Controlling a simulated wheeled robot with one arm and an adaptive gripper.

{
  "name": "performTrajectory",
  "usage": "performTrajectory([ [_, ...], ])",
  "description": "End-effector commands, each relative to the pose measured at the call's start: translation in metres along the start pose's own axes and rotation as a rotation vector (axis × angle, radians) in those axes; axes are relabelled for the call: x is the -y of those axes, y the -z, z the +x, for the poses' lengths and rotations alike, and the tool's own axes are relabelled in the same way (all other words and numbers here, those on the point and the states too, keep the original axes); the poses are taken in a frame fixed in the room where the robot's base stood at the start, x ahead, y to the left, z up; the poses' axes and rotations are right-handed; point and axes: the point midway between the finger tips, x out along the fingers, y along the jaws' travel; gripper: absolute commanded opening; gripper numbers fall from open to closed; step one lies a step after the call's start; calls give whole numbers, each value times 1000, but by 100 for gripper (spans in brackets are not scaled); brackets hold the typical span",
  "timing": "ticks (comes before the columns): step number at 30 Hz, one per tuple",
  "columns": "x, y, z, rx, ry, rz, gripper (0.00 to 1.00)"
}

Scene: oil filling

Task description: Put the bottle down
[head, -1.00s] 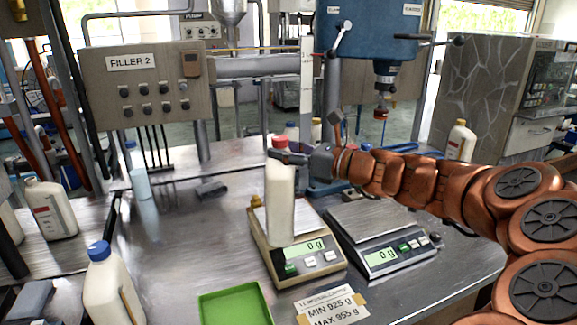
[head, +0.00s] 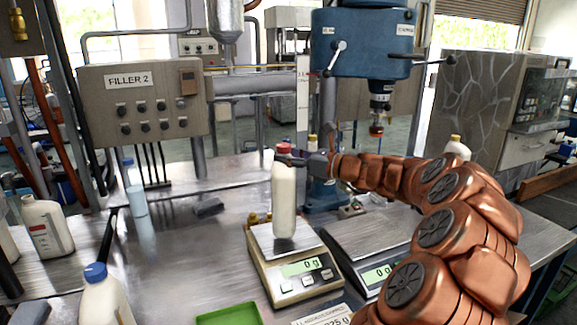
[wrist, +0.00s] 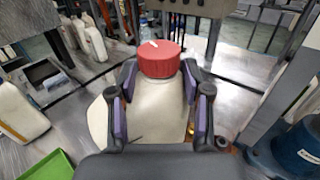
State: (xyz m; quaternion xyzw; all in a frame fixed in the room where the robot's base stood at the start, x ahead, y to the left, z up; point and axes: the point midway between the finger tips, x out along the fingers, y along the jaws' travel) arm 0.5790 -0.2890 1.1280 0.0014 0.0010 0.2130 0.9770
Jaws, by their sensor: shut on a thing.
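A white bottle with a red cap (head: 284,205) is upright over the plate of the left scale (head: 262,236). That scale's display reads 0 g; I cannot tell whether the bottle's base touches the plate. My gripper (head: 288,157) is shut on the bottle near its neck, just below the cap. In the wrist view the fingers of my gripper (wrist: 160,88) stand on both sides of the bottle (wrist: 160,110), under the red cap. The bottle's base is hidden there.
A second scale (head: 365,235) reading 0 g stands to the right, partly behind my arm. A green tray (head: 228,316) lies in front. Blue-capped bottle (head: 103,298) stands front left, another bottle (head: 46,226) behind it. A blue drill press (head: 362,45) rises behind.

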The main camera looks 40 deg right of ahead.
Motion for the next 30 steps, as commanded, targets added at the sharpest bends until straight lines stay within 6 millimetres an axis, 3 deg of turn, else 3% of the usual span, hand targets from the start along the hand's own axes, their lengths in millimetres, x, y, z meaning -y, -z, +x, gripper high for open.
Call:
performTrajectory([
  [10,12,-2,5,4,1,-4,0],
  [19,12,30,5,3,0,1,0],
  [30,12,34,5,4,0,-2,0],
])
